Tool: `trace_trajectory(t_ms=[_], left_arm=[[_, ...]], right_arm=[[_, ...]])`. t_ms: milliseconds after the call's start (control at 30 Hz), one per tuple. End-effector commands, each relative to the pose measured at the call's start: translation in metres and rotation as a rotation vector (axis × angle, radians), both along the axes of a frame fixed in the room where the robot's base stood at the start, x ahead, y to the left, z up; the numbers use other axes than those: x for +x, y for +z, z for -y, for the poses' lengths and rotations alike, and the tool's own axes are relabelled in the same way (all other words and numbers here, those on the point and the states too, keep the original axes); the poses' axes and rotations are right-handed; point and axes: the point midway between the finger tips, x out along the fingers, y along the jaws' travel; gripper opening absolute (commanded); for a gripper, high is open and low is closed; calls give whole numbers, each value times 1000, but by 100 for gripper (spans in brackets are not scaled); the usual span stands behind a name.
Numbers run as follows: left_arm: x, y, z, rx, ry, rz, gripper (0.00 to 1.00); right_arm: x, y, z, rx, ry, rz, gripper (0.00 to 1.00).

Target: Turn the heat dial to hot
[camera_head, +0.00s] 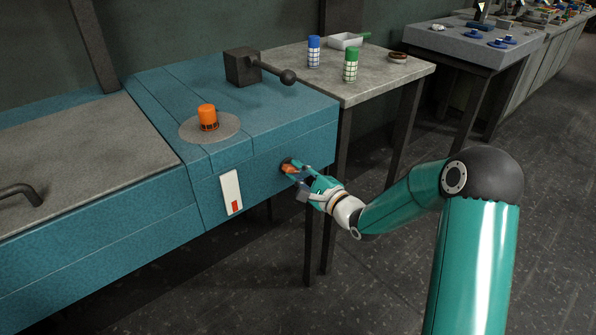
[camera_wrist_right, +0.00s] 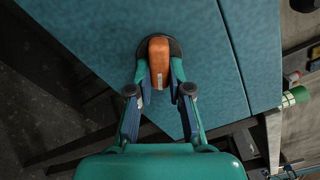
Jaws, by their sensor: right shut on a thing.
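The heat dial is an orange knob (camera_head: 290,168) on a dark round base on the front face of the blue machine. It also shows in the right wrist view (camera_wrist_right: 159,58), with a small pale mark near its lower end. My right gripper (camera_head: 297,173) is at the dial, and in the right wrist view its two fingers (camera_wrist_right: 159,82) are closed on either side of the orange knob. Part of the knob is hidden by the fingers in the head view. A white plate with a red mark (camera_head: 231,191) is on the same face, left of the dial. My left gripper is not in view.
On the blue machine stand an orange cylinder (camera_head: 208,117) on a grey disc and a dark block with a ball-ended lever (camera_head: 243,68). A grey side table (camera_head: 385,81) holds blue and green cylinders, a white tray and a brown ring. Open floor lies to the right.

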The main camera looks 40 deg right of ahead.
Motion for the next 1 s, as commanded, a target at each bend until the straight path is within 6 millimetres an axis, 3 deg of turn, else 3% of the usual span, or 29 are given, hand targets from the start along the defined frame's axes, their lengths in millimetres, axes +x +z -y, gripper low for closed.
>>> trace_trajectory(t_ms=[167, 200, 367, 733, 1000], left_arm=[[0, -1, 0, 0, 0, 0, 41], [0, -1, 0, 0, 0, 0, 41], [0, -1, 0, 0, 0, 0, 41], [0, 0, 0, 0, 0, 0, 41], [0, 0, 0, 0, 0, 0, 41]], right_arm=[[-1, -6, 3, 7, -8, -16, 0], [-1, -6, 2, 7, -8, -16, 20], [-1, -5, 2, 5, -6, -12, 44], [-4, -2, 1, 2, -2, -6, 44], [-42, -2, 5, 2, -6, -7, 44]])
